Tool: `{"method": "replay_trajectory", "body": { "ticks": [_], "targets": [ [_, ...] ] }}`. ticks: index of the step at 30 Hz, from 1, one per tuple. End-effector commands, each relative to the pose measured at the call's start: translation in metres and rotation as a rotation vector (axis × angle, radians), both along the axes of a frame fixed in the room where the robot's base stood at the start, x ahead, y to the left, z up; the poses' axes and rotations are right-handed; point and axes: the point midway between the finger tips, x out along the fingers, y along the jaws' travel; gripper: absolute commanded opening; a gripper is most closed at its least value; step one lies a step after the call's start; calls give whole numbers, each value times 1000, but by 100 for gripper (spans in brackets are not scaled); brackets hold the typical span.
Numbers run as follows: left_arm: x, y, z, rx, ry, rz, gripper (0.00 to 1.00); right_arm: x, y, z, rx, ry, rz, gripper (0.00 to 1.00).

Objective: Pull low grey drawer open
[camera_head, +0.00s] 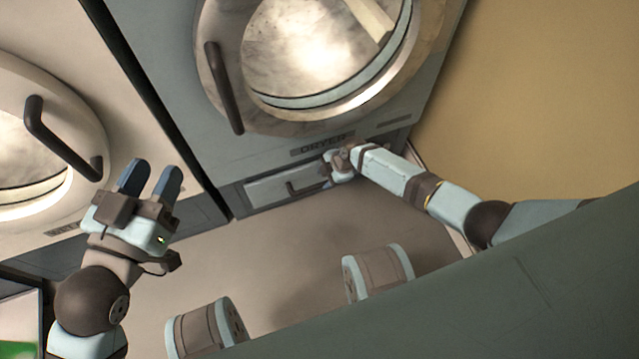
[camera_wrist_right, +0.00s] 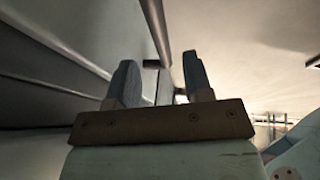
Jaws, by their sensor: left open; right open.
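The low grey drawer (camera_head: 262,194) sits at the bottom of the dryer, below the round door, and looks shut. Its dark bar handle (camera_head: 296,189) is partly hidden by my right gripper (camera_head: 328,170). In the right wrist view the handle (camera_wrist_right: 157,32) runs down between the two open blue fingertips of my right gripper (camera_wrist_right: 162,80). I cannot tell whether either finger touches it. My left gripper (camera_head: 151,180) is open and empty, raised in front of the machine on the left, well away from the drawer.
The dryer's round door (camera_head: 220,85) with its long dark handle is above the drawer. Another machine (camera_head: 105,105) with a round door stands to the left. A tan wall (camera_head: 540,100) is at the right. The floor (camera_head: 285,235) before the drawer is clear.

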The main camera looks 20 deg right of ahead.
Motion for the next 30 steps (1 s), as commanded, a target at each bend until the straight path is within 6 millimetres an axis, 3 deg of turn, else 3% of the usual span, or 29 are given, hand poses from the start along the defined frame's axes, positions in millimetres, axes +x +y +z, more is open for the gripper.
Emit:
{"method": "replay_trajectory", "body": {
  "ticks": [3, 9, 20, 26, 30],
  "targets": [
    [5, 3, -4, 39, -71, 3, 43, 4, 9, -24, 1, -1, 0, 46],
    [11, 7, 0, 87, -157, 9, 43, 7, 18, -43, 0, -1, -2, 46],
    [12, 8, 4, 101, -182, 9, 43, 8, 20, -46, -1, -2, -1, 46],
    [12, 8, 4, 101, -182, 9, 43, 8, 20, -46, -1, -1, -2, 3],
    [12, 8, 3, 102, -182, 9, 43, 8, 20, -46, -1, -1, -2, 0]
  ]
}}
